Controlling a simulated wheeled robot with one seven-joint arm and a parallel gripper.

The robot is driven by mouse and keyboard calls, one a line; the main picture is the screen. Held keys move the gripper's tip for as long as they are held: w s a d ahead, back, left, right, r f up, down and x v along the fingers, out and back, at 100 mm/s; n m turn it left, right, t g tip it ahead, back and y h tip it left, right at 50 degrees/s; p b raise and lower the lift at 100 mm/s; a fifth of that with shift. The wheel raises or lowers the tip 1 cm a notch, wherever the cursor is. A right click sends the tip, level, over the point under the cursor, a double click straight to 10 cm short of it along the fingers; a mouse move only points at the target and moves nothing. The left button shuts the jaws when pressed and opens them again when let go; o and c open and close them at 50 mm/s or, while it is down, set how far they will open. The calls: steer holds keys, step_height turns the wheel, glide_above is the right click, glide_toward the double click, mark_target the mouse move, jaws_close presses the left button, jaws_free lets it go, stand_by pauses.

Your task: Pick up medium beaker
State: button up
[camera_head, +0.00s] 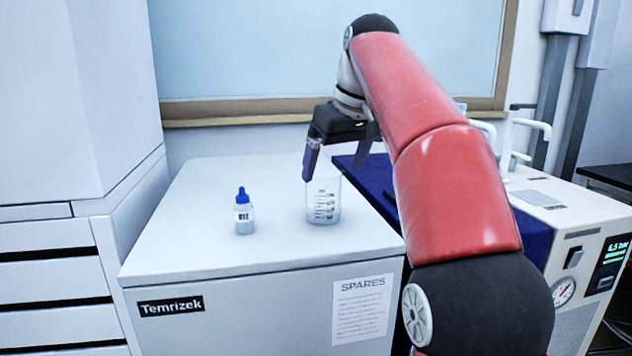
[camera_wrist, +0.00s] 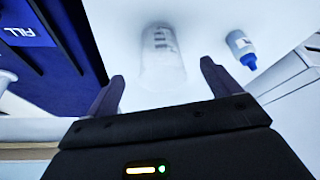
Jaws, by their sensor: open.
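A clear glass beaker (camera_head: 324,203) with dark graduation marks stands upright on the white cabinet top (camera_head: 200,195) in the head view. It also shows in the wrist view (camera_wrist: 161,60), faint against the white surface and lying between the lines of my two fingers. My gripper (camera_head: 338,165) is above the beaker, pointing down with its fingers apart; in the wrist view the fingertips (camera_wrist: 162,78) are wide open with nothing held. From the head view I cannot tell exactly how far the fingertips are from the rim. My arm hides part of the area to the right.
A small bottle with a blue cap (camera_head: 244,212) stands left of the beaker, also at upper right in the wrist view (camera_wrist: 241,48). A window sill (camera_head: 235,112) runs behind. The cabinet's front left is clear.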

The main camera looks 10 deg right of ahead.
mark_target(323, 190)
steer(key=b+x, duration=0.1)
steer(key=x, duration=0.3)
steer(key=b+x, duration=0.1)
steer(key=x, duration=0.2)
steer(key=shift+w+a+f+b, duration=0.15)
steer(key=shift+w+b, duration=0.25)
steer(key=shift+w, duration=0.15)
steer(key=shift+c, duration=0.3)
steer(key=c, duration=1)
steer(key=shift+c, duration=0.2)
step_height(323, 190, up, 10)
steer(key=p, duration=0.3)
